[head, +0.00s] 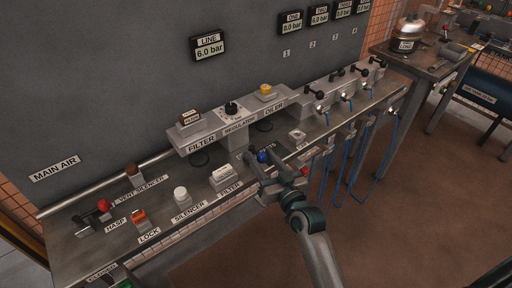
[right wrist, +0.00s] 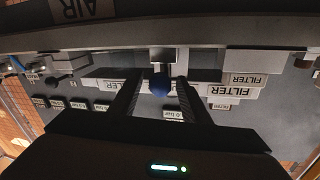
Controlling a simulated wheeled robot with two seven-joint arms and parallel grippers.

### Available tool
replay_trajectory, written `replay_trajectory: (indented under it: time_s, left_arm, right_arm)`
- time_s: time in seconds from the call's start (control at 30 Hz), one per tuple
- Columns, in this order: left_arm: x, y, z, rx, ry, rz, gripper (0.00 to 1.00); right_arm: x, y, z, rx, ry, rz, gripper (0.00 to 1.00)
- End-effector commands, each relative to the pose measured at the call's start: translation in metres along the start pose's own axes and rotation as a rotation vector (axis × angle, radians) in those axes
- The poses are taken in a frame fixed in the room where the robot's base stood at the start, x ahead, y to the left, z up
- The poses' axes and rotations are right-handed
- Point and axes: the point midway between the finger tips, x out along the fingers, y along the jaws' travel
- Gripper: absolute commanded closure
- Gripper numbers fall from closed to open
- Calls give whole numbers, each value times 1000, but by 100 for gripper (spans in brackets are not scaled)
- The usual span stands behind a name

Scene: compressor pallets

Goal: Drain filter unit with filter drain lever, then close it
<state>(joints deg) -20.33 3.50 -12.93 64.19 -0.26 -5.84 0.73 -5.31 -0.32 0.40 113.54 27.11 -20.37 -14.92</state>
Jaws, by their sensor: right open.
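The filter unit (head: 190,121) sits on the raised shelf at the wall, above its FILTER label, with a dark round part (head: 199,158) below the shelf. A blue ball knob (head: 263,156), which looks like the drain lever's end, is below and right of the unit. My right gripper (head: 264,169) is open at this knob. In the right wrist view the blue knob (right wrist: 159,85) lies between the two dark fingers, with a gap visible on each side. The rest of the lever is mostly hidden. My left gripper is not in view.
A regulator (head: 232,109) and a yellow-topped oiler (head: 265,92) stand right of the filter. A white silencer (head: 180,194), an orange lock (head: 139,217) and a red knob (head: 103,205) are on the bench left. Blue hoses (head: 352,150) hang at right. The floor in front is clear.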

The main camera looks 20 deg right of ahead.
Motion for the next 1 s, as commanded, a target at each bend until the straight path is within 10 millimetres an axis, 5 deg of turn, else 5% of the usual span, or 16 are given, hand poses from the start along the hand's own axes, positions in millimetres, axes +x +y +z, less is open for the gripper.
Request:
replay_trajectory:
  time_s: [0.3,0.7,0.87,1.0]
  left_arm:
    - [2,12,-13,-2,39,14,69]
    - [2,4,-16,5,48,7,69]
    - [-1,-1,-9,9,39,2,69]
    - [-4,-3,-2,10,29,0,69]
  right_arm:
    - [38,0,0,2,0,0,57]
    - [43,0,0,1,0,0,57]
    - [43,0,0,1,0,0,93]
    - [43,1,0,0,0,1,94]
